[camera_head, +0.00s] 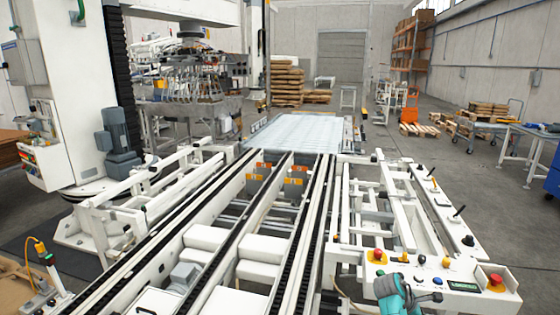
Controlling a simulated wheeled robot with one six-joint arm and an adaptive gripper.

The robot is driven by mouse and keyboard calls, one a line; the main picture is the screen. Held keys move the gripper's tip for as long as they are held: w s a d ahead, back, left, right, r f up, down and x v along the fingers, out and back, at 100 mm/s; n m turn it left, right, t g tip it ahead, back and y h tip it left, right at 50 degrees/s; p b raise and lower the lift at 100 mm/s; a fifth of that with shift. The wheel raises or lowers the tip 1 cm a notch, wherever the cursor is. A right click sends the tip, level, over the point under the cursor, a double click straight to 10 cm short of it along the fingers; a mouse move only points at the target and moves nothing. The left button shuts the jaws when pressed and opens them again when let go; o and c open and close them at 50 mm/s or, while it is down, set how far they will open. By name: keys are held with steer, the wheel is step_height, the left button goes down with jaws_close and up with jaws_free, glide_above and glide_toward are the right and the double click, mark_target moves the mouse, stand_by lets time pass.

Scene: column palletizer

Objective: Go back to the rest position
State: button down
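A grey and teal rounded part, which looks like a piece of my own arm, shows at the bottom edge right of centre, in front of the control panel (452,285). I cannot make out any gripper fingers, so whether my gripper holds anything is not shown. The column palletizer (70,85) stands at the left as a tall white column with a black cable chain. Its gripping head (190,75) hangs at the back left. The conveyor (232,215) runs away from me through the middle, with dark chain tracks on white rails.
A pale flat sheet (298,132) covers the conveyor's far end. The panel carries red emergency buttons (495,282). White frames flank the conveyor on both sides. Open floor (440,165) lies at right.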

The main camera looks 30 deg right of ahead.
steer(key=s+a+f+t, duration=0.1)
steer(key=a+f+t, duration=0.2)
steer(key=a+f, duration=0.45)
steer(key=s+a+f+t, duration=0.2)
steer(key=a+f, duration=0.3)
steer(key=a, duration=0.5)
steer(key=s+a+f+m+t+y, duration=0.1)
steer(key=s+a+t, duration=0.25)
steer(key=a, duration=0.45)
steer(key=s+a+f+m+t+y, duration=0.1)
steer(key=s+a+t+y, duration=0.1)
steer(key=s+a, duration=0.45)
steer(key=s+a+r+m+t+y, duration=0.1)
steer(key=s+a+r+m+t, duration=0.1)
steer(key=s+a+r, duration=0.4)
steer(key=s+a+r+m+t+y, duration=0.1)
steer(key=s+a+r, duration=0.1)
steer(key=s+a, duration=0.35)
steer(key=s+a+r+m+t+y, duration=0.1)
steer(key=s+a+r+m+t, duration=0.1)
steer(key=r, duration=0.7)
steer(key=s+a+r+m+t+y, duration=0.2)
steer(key=s+r, duration=0.4)
steer(key=r, duration=0.4)
steer(key=a+m, duration=0.1)
steer(key=a, duration=0.1)
steer(key=shift+s+a+r, duration=0.15)
steer(key=shift+s+a, duration=0.25)
